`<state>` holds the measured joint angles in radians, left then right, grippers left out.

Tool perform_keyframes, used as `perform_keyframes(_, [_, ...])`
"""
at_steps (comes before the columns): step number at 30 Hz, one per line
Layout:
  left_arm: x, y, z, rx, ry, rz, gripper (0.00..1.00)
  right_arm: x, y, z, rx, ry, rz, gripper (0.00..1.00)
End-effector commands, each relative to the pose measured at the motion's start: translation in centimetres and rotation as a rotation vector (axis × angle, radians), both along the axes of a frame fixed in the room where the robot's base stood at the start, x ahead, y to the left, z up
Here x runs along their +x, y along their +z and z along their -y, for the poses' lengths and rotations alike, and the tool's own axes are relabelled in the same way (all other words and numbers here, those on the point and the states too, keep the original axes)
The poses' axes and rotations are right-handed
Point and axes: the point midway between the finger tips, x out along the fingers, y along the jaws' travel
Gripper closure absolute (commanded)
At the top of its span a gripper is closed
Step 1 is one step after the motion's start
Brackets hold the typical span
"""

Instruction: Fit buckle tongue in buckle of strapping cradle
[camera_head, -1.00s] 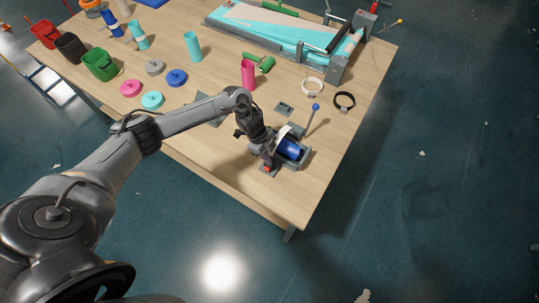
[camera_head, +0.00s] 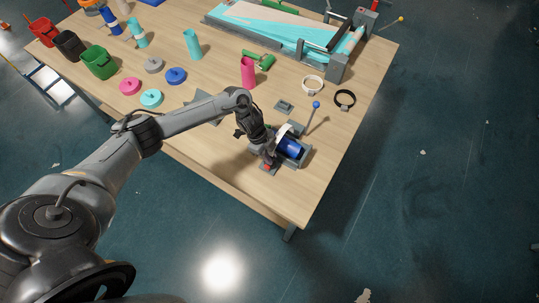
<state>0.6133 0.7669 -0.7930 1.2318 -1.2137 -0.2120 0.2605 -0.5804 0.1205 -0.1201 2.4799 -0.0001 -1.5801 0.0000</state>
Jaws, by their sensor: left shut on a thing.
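The strapping cradle (camera_head: 305,156) is a small grey fixture near the front right corner of the table. A blue roll (camera_head: 291,147) lies in it. A white strap (camera_head: 283,131) arches up beside the roll, close to my gripper. My left gripper (camera_head: 269,153) is at the cradle's left side, pointing down, and is shut on what seems to be the strap's tongue end. The tongue and the buckle are too small and too covered by the gripper to make out. A small red part (camera_head: 267,168) shows just below the fingers. My right gripper is not in view.
A lever with a blue knob (camera_head: 316,105) rises behind the cradle. The table's front right corner (camera_head: 300,205) is bare.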

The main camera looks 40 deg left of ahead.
Motion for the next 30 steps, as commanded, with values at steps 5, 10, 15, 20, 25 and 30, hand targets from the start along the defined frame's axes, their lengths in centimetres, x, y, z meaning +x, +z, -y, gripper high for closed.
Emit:
perform_keyframes(5, [0.0,-0.3,0.0,0.000,0.000,0.000,1.00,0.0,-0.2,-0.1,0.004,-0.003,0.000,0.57])
perform_keyframes(10, [0.0,-0.6,0.0,0.000,0.000,0.000,1.00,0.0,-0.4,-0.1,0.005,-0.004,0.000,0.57])
perform_keyframes(15, [0.0,-0.8,0.0,0.000,0.000,0.000,1.00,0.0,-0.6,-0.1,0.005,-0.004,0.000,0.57])
perform_keyframes(20, [0.0,-1.1,0.0,0.000,-0.001,0.000,1.00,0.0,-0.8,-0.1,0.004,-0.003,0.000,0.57])
perform_keyframes(25, [0.0,-1.1,0.0,0.000,-0.001,0.000,0.71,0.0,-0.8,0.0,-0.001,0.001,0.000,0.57])
perform_keyframes(30, [0.0,-1.1,0.0,0.000,0.000,0.000,0.50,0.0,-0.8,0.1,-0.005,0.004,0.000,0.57])
